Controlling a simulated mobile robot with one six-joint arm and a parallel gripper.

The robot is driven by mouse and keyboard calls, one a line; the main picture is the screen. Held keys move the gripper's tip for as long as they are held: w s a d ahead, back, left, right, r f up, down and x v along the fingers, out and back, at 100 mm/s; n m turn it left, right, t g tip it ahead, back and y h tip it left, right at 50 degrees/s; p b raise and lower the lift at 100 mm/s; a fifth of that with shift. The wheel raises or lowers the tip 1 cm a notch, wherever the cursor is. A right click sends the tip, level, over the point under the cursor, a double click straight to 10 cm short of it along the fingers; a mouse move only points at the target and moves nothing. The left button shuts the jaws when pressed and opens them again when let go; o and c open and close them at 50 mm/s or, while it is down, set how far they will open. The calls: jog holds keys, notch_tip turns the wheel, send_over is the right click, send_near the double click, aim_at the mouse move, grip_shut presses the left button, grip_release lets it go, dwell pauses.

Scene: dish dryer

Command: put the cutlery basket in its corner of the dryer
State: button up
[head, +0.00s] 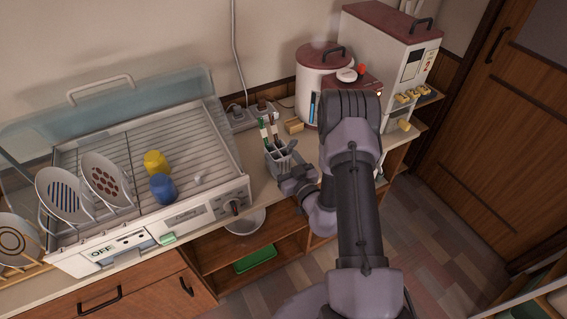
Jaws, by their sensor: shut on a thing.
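The cutlery basket (277,164) is a small light-grey holder on the counter, just right of the dryer. Cutlery with green and dark handles stands up in it. My gripper (287,173) is at the basket's near right side and shut on it. The fingers are small and partly hidden against the basket. I cannot tell whether the basket touches the counter. The dish dryer (190,214) stands to the left with its clear lid raised. Its right part of slatted rack is bare.
A yellow cup (155,162), a blue cup (162,188) and two plates (106,179) are in the dryer. A power strip (237,118) lies behind the basket. A rice-cooker-like pot (322,68) and a tall white box (387,45) stand at the back right.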

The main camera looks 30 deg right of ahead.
jog(key=shift+s+d, duration=0.15)
jog(key=shift+w+f+p, duration=0.1)
jog(key=shift+w+p, duration=0.1)
jog(key=shift+p, duration=0.1)
jog(key=shift+f, duration=0.1)
jog(key=o, duration=1.5)
